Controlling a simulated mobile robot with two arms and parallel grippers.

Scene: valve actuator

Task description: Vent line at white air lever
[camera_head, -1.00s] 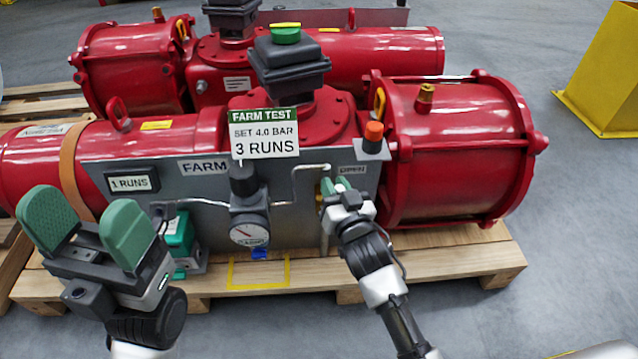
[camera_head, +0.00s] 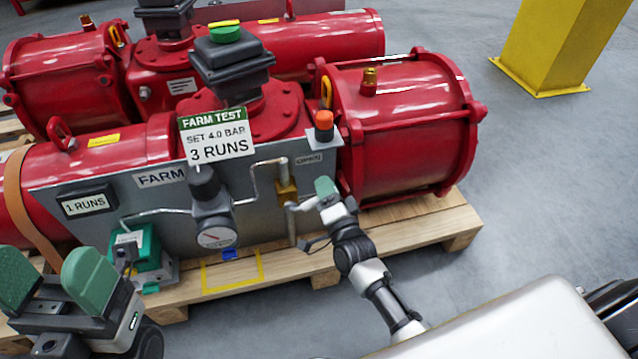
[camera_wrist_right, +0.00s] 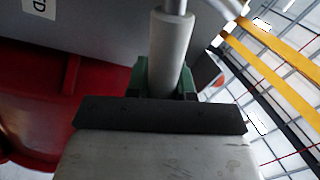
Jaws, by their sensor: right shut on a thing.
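The white air lever (camera_head: 302,205) sticks out from a brass valve (camera_head: 287,190) on the grey panel, at the right end of the bent air pipe. My right gripper (camera_head: 325,192) is at the lever's right end. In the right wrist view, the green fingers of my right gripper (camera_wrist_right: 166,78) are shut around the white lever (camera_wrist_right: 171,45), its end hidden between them. My left gripper (camera_head: 55,282) is open and empty at the lower left, apart from the panel.
A round gauge (camera_head: 216,235) sits on the panel (camera_head: 110,222), beside a green box (camera_head: 148,250). An orange-topped button (camera_head: 323,124) stands above the valve. The red actuator cylinder (camera_head: 410,125) is close behind my right gripper. A yellow post (camera_head: 555,45) stands at the back right; floor at right is clear.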

